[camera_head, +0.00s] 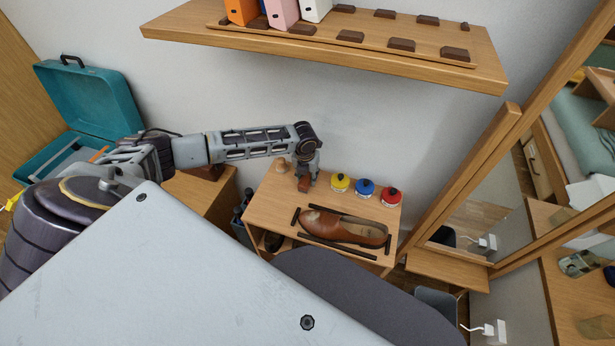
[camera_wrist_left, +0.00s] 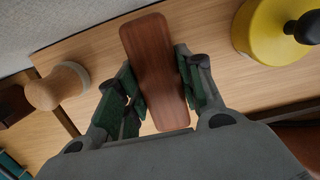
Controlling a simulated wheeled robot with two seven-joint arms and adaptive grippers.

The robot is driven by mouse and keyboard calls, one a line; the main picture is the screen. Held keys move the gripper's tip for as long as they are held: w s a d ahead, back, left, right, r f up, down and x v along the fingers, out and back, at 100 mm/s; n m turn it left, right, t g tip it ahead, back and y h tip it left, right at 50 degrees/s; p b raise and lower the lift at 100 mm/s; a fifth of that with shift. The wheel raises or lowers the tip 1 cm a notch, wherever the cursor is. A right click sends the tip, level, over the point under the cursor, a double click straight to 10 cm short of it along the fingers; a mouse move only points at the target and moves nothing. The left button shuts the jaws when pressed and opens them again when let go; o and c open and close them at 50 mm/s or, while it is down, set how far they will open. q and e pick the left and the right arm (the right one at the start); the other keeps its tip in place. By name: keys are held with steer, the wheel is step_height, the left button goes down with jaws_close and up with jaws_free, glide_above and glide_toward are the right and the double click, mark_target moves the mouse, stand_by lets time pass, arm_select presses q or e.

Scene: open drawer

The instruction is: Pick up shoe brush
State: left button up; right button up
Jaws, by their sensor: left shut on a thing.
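The shoe brush, a long block with a reddish-brown wooden back, fills the middle of the left wrist view (camera_wrist_left: 158,70). In the head view its small brown end (camera_head: 304,185) shows under my left gripper (camera_head: 305,178), at the back of the small wooden table (camera_head: 262,205). My left gripper, also seen in the left wrist view (camera_wrist_left: 158,75), has one finger on each long side of the brush and is shut on it. The brush's underside is hidden, and I cannot tell whether it touches the table. My right gripper is not in view.
A brown leather shoe (camera_head: 343,228) lies between dark strips in front. Yellow (camera_head: 341,182), blue (camera_head: 364,187) and red (camera_head: 390,196) tins stand right of the gripper. A wooden knob (camera_head: 281,166) stands left. A shelf (camera_head: 430,70) hangs above; a mirror frame (camera_head: 470,170) is right.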

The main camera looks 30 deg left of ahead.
arm_select(q)
steer(key=shift+s+r, duration=0.1)
steer(key=shift+r, duration=0.2)
step_height(320, 180, up, 7)
steer(key=shift+f+p, duration=0.2)
steer(key=shift+p, duration=0.45)
steer(key=s+d, duration=0.2)
steer(key=s, duration=0.7)
steer(key=s+d+p, duration=0.1)
steer(key=s+d, duration=0.1)
steer(key=s, duration=0.8)
steer(key=shift+d, duration=0.3)
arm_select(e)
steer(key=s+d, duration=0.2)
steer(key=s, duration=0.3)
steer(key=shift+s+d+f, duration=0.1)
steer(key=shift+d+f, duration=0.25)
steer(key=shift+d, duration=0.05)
arm_select(q)
steer(key=shift+s+f, duration=0.1)
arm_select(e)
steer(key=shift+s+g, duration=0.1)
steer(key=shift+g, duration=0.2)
arm_select(q)
steer(key=o, duration=0.5)
steer(key=shift+c, duration=1.6)
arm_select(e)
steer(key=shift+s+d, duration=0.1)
